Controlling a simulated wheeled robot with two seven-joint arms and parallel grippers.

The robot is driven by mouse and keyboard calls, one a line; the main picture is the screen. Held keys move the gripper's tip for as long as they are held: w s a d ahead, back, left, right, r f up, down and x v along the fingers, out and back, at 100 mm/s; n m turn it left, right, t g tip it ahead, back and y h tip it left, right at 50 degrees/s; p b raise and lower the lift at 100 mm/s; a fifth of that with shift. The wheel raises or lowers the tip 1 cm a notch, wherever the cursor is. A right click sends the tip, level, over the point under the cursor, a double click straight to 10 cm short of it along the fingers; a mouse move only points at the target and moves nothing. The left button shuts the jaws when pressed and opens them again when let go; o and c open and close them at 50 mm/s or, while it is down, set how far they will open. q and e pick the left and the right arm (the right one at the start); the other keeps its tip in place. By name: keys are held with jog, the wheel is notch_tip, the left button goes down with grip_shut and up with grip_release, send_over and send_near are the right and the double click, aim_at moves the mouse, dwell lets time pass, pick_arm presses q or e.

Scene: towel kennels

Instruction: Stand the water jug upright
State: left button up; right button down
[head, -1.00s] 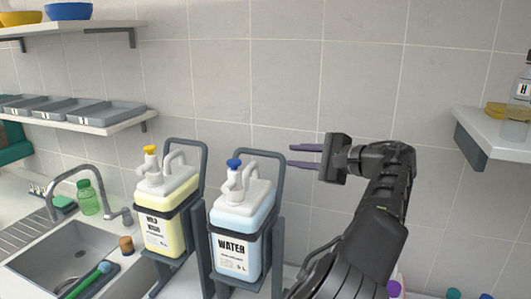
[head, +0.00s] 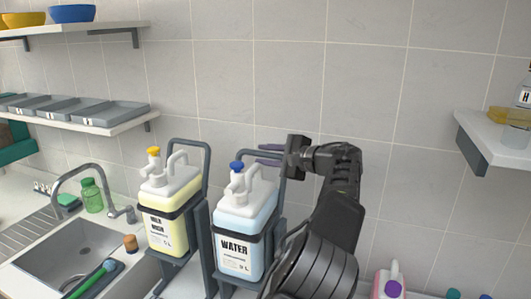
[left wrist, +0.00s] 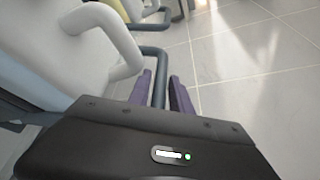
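The water jug (head: 241,225) is white and pale blue with a blue pump cap and a WATER label. It sits in a grey tilting frame (head: 281,195) with a tall hoop behind it. The jug leans slightly in the head view; I cannot tell its true tilt. My left gripper (head: 269,154) is at the upper right of this hoop, its purple fingers pointing left. In the left wrist view, the hoop's grey bar (left wrist: 159,82) lies between the two open fingers (left wrist: 161,92); contact is unclear. The white jug handle (left wrist: 125,55) is beside them. My right gripper is out of view.
A yellow jug (head: 166,210) in a similar frame stands just left. A sink (head: 80,255) with a tap and a green bottle (head: 92,196) is further left. Shelves (head: 100,122) hang on the left wall, another (head: 490,140) on the right. A pink-white bottle (head: 388,284) stands lower right.

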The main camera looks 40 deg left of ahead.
pick_arm(q)
jog(key=shift+a, duration=0.1)
jog(key=shift+c, duration=0.6)
grip_shut()
dwell(0.8)
